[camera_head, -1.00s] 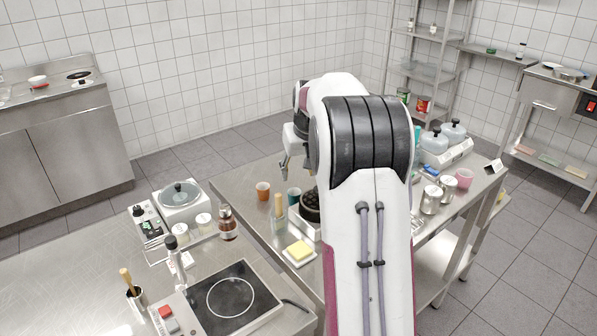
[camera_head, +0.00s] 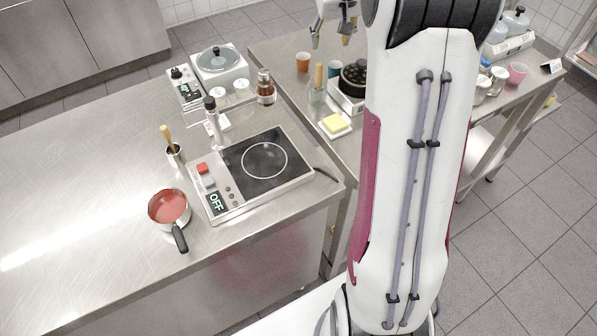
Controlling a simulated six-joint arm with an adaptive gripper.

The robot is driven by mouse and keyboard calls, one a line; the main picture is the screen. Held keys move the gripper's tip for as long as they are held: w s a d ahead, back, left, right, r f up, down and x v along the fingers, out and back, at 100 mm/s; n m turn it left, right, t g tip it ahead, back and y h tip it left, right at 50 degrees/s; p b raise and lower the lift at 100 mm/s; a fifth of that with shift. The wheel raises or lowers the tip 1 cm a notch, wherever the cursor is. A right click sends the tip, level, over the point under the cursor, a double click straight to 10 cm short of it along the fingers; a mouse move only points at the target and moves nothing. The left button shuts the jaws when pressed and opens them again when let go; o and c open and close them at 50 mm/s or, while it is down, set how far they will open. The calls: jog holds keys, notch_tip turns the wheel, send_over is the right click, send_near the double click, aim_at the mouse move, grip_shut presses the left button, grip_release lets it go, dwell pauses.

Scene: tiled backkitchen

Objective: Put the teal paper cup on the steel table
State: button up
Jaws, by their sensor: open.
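The teal paper cup (camera_head: 335,69) stands at the top of the head view, on the steel-topped table at the right (camera_head: 290,73). It is partly hidden by things around it. My gripper (camera_head: 331,41) is at the top edge of the view, fingers pointing down and apart, with nothing seen between them. It appears above and slightly left of the cup in the picture; its exact height over the cup cannot be told. A second steel surface (camera_head: 90,185) fills the left of the view.
Beside the teal cup are an orange cup (camera_head: 303,62), a utensil jar (camera_head: 317,97), a black round item (camera_head: 355,75) and a yellow block on a dish (camera_head: 334,123).

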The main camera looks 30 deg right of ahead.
jog(key=s+a+r+n, duration=0.1)
jog(key=s+a+r, duration=0.3)
jog(key=s+a, duration=0.45)
jog(key=s+a+r+n, duration=0.1)
jog(key=s+a+r, duration=0.2)
jog(key=s+a, duration=0.55)
jog(key=s+a+f+y, duration=0.1)
jog(key=s+a+f, duration=0.1)
jog(key=s+a, duration=0.3)
jog(key=s+a+f+n+t, duration=0.1)
jog(key=s+a+f, duration=0.1)
jog(key=s+a, duration=0.4)
jog(key=s, duration=0.5)
jog(key=shift+s+f+n+y, duration=0.15)
jog(key=shift+f+n+y, duration=0.15)
jog(key=shift+f+y, duration=0.1)
